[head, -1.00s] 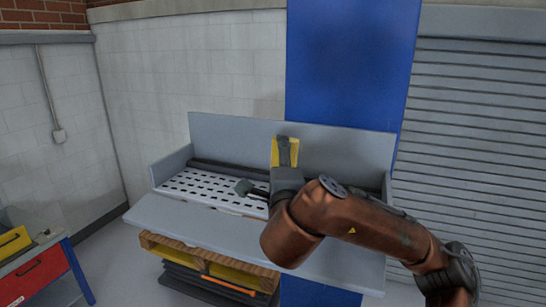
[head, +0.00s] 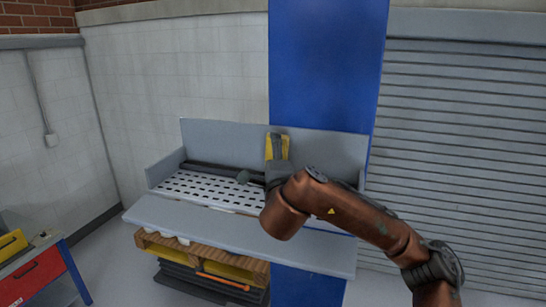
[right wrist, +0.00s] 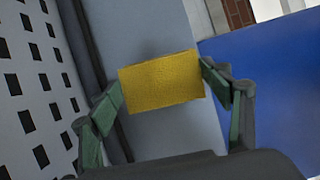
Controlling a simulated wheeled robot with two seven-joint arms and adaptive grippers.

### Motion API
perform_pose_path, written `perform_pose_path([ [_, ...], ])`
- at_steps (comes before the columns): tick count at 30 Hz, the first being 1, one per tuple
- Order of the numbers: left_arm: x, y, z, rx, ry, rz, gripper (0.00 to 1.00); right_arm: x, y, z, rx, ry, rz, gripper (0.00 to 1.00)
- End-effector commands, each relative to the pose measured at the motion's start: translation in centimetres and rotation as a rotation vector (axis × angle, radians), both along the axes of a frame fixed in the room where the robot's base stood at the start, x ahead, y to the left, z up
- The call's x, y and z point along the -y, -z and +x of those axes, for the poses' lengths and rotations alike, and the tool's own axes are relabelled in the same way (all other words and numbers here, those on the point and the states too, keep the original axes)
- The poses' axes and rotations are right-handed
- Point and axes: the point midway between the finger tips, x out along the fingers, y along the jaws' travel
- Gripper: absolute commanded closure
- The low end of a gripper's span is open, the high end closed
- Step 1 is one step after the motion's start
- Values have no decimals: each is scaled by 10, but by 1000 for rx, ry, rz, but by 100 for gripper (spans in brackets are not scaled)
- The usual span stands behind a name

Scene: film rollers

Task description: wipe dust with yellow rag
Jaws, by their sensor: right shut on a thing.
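The yellow rag (right wrist: 160,82) is a flat rectangle held between the two green fingertips of my right gripper (right wrist: 162,85) in the right wrist view. In the head view the rag (head: 269,148) shows at the back of the grey workbench, and my right gripper (head: 278,150) is in front of it and hides much of it. The gripper and rag are close to the bench's upright back panel; I cannot tell whether the rag touches it. A faint dark smudge, perhaps dust, shows just above the rag in the wrist view (right wrist: 150,50). My left gripper is not in view.
The bench (head: 230,222) has a perforated white panel (head: 205,190) and a raised left side wall (head: 165,168). A pallet (head: 200,255) with dark slabs lies beneath. A blue column (head: 325,70) stands behind. A red drawer cabinet (head: 38,272) stands at left.

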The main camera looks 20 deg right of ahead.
Motion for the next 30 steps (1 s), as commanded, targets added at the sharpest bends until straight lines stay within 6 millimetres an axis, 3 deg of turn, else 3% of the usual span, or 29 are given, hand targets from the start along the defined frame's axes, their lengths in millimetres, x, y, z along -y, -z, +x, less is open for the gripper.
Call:
perform_pose_path([
  [1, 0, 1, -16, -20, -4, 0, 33, 0, 1, 0, -1, 0, 0, 48],
  [5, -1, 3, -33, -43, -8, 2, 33, 0, 1, 0, -1, 0, 0, 48],
  [20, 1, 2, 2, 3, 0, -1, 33, 4, 1, 6, -1, 1, 0, 48],
  [30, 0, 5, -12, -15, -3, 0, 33, 8, 0, 11, -1, 1, 0, 48],
])
